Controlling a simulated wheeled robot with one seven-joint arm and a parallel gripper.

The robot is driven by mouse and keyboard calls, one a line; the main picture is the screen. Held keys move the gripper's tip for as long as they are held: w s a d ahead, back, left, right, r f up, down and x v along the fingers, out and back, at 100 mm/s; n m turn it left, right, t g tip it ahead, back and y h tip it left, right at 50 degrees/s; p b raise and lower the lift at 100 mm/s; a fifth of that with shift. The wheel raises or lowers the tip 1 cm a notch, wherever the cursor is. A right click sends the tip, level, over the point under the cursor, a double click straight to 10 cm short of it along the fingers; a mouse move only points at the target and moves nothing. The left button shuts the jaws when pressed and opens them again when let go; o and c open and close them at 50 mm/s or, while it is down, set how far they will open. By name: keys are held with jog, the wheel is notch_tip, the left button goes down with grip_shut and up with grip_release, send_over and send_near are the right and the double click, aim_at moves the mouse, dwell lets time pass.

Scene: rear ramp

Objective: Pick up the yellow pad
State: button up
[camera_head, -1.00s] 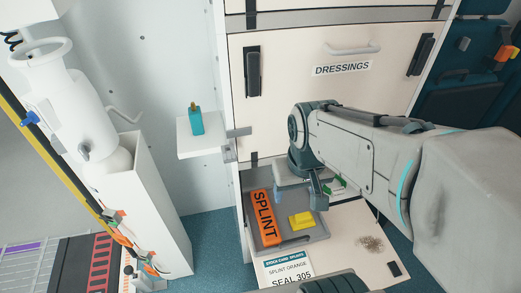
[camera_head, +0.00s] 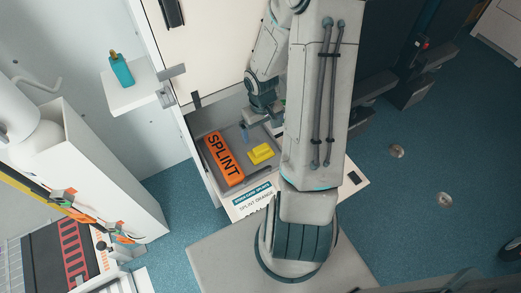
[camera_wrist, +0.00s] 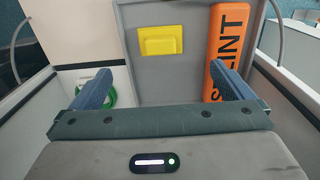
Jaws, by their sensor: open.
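The yellow pad (camera_head: 261,153) lies on a grey tray (camera_head: 243,172) in the open drawer, to the right of the orange splint (camera_head: 222,158). In the wrist view the pad (camera_wrist: 161,41) shows whole, beyond my fingertips and roughly centred between them. My gripper (camera_wrist: 160,73) is open, with nothing between its two blue fingers. In the head view my gripper is over the back of the drawer, behind the pad and apart from it, and my arm partly covers it. The splint (camera_wrist: 228,45) is beyond the right finger in the wrist view.
Drawer walls (camera_wrist: 292,92) rise on both sides of my gripper. A green coiled item (camera_wrist: 108,92) lies partly hidden behind the left finger. A small shelf with a teal bottle (camera_head: 121,69) stands left of the drawer.

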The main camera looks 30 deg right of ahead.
aim_at(263, 151)
jog(key=f+b, duration=0.3)
jog(key=f, duration=0.4)
jog(key=f+b, duration=0.3)
jog(key=f, duration=0.5)
jog(key=shift+w+d+f+b, duration=0.15)
jog(key=shift+w+d+b, duration=0.05)
jog(key=shift+b, duration=0.1)
jog(key=c, duration=0.9)
